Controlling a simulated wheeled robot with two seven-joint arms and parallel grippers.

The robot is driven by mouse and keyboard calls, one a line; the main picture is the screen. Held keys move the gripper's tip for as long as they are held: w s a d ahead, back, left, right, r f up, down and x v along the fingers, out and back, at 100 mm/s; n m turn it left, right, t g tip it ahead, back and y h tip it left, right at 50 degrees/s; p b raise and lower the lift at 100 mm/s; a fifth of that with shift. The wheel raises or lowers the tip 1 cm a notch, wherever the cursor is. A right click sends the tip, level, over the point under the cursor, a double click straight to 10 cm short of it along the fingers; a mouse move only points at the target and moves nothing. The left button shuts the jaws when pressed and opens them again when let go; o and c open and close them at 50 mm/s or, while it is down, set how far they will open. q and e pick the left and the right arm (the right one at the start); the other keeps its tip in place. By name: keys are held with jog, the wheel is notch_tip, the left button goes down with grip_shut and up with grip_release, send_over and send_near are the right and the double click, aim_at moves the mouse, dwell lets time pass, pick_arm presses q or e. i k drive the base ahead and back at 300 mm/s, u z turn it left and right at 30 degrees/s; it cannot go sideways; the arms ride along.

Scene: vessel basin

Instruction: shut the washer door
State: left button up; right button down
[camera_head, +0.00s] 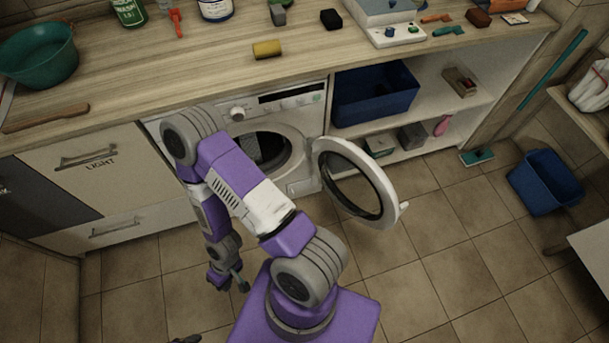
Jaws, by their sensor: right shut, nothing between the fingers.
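The washer door (388,190) is a white ring with dark glass. It stands wide open, swung out to the right of the opening, with a small handle at its outer edge. My right gripper (240,283) is shut and empty, low over the floor. It is left of the door and apart from it. My purple arm covers the washer's left part.
A blue basket (374,92) sits on the shelf right of the washer, and a blue bin (545,182) stands on the floor at right. The counter (190,62) carries a green basin (38,55), bottles and tools. Tiled floor (440,260) right of the door is clear.

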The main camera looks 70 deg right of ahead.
aim_at(391, 208)
jog(key=u, duration=1.45)
jog(key=k, duration=2.8)
jog(key=z, duration=2.15)
jog(key=k, duration=1.3)
jog(key=z, duration=1)
jog(key=i, duration=0.95)
jog(key=u, duration=0.55)
jog(key=i, duration=0.75)
jog(key=u, duration=0.7)
